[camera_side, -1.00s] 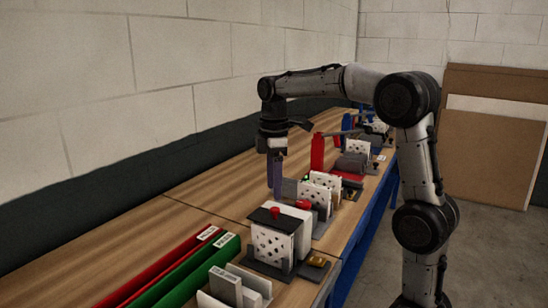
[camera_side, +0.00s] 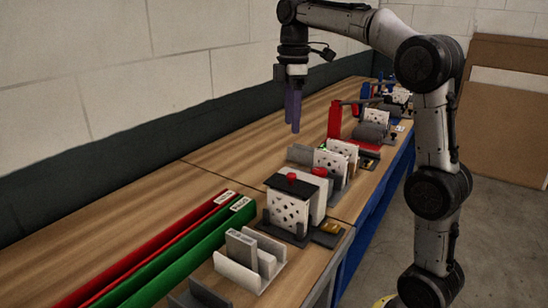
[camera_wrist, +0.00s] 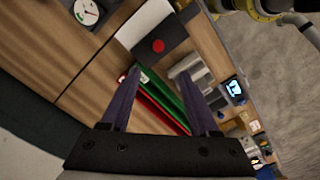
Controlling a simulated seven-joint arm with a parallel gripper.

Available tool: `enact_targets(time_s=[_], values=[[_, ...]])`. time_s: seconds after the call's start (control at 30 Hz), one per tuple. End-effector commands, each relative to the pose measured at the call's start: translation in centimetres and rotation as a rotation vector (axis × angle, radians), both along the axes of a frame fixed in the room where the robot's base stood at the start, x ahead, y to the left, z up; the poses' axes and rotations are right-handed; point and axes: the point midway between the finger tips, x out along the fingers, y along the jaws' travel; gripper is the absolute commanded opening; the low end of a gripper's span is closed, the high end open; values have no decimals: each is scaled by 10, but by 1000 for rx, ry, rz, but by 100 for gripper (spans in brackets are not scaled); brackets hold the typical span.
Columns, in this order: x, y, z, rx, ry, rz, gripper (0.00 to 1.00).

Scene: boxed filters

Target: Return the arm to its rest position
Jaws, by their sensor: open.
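My gripper (camera_side: 293,110) hangs above the bench in the side view, fingers pointing down and apart, with nothing between them. It also shows in the wrist view (camera_wrist: 163,95), open and empty over the bench. My arm is raised, its elbow high at the right of the side view. A white perforated filter box (camera_side: 287,211) with a black top and red knob stands in a dark fixture below and in front of the gripper. In the wrist view the red knob (camera_wrist: 158,46) lies beyond the fingertips.
A red bin (camera_side: 150,250) and a green bin (camera_side: 185,262) lie at the front left of the wooden bench (camera_side: 130,210). A light grey holder (camera_side: 240,275) stands beside them. More fixtures and a red press (camera_side: 335,119) line the bench behind. The wall side of the bench is clear.

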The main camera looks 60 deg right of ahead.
Motion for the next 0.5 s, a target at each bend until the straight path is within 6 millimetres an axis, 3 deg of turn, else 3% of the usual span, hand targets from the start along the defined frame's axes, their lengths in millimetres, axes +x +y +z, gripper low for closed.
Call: enact_targets(time_s=[0.17, 0.23, 0.37, 0.5], values=[[-5, 12, 15, -12, -38, 26, 62], [-17, 24, 27, -20, -64, 49, 62], [-57, 54, 37, -30, -106, 95, 62], [-100, 81, 28, -33, -172, 60, 62]])
